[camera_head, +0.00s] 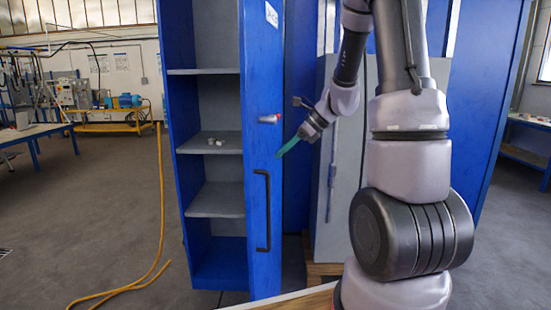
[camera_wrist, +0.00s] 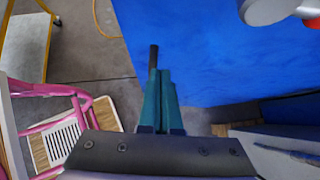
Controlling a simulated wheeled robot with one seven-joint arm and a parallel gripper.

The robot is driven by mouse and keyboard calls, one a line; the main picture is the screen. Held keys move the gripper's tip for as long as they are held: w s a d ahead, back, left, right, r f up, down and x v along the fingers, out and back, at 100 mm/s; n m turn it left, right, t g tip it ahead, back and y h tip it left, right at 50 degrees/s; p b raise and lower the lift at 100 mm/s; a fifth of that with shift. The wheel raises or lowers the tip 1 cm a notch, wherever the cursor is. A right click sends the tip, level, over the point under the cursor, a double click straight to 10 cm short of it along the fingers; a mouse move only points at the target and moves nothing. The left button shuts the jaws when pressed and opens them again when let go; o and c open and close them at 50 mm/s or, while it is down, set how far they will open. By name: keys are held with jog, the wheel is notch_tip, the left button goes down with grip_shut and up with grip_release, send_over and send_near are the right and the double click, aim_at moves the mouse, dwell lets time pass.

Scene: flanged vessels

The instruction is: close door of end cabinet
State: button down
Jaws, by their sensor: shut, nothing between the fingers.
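The end cabinet is a tall blue unit with grey shelves (camera_head: 217,144) standing exposed. A blue door-like panel (camera_head: 262,80) with a label at its top stands along the right of the shelves. It carries a long black handle (camera_head: 266,212) and a white and red knob (camera_head: 270,118). My gripper (camera_head: 279,155) has teal fingers, shut and empty, close to the panel's right edge above the handle. In the wrist view the fingers (camera_wrist: 162,75) point along a broad blue surface (camera_wrist: 205,50). A dark bar (camera_wrist: 153,62) shows just beyond the tips. I cannot tell whether they touch anything.
Small grey parts (camera_head: 216,141) lie on a shelf. A grey panel (camera_head: 335,180) and more blue cabinet stand behind my arm. A yellow hose (camera_head: 160,210) runs over the open floor at left. A pink frame (camera_wrist: 75,100) shows in the wrist view.

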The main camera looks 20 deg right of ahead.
aim_at(255, 175)
jog(key=x, duration=0.7)
jog(key=shift+a+f, duration=0.1)
jog(key=shift+w+a+f, duration=0.2)
jog(key=shift+a+f, duration=0.15)
jog(key=shift+f, duration=0.05)
jog(key=shift+a, duration=0.1)
